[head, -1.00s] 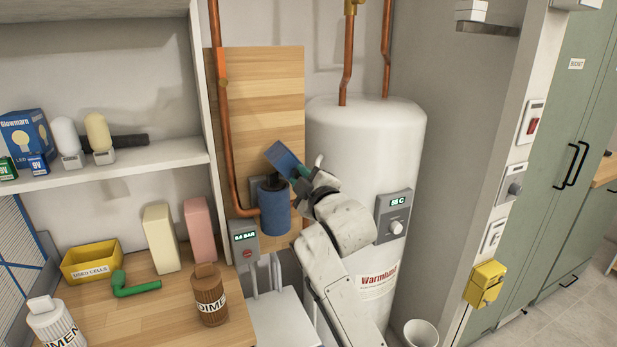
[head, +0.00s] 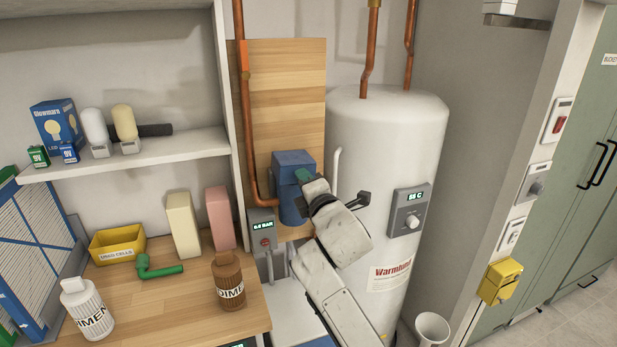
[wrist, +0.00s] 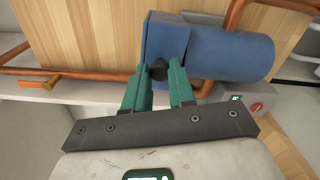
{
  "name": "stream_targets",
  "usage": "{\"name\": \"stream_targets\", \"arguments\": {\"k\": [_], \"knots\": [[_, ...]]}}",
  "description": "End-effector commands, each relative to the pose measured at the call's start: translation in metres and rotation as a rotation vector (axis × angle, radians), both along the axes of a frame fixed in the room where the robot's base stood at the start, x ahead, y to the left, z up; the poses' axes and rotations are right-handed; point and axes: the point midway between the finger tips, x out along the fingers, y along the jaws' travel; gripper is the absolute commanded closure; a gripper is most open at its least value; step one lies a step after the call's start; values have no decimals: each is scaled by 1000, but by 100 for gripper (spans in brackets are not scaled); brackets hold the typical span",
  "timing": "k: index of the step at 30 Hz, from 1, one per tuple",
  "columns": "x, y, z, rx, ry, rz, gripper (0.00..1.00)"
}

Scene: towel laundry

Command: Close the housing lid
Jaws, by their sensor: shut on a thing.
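The blue cylindrical housing (head: 290,208) is mounted upright on the wooden board, and it also shows in the wrist view (wrist: 235,54). Its blue square lid (head: 292,161) sits level across the top of the cylinder; in the wrist view the lid (wrist: 165,35) lies against the cylinder's end. I cannot make out any gap between them. My gripper (head: 303,177) is at the lid's front edge. My arm hides part of the housing's right side.
A copper pipe (head: 245,125) runs down close to the left of the housing. A grey pressure gauge box (head: 262,228) is just below left. The white water tank (head: 385,140) stands close on the right. The worktop (head: 175,300) with bottles is at the left.

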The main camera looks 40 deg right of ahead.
Motion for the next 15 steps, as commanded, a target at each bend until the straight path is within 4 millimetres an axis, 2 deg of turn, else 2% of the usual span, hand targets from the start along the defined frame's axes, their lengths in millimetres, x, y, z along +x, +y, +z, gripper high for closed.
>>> {"name": "stream_targets", "arguments": {"k": [15], "knots": [[1, 4, -6, -92, 29, 2, 100]]}}
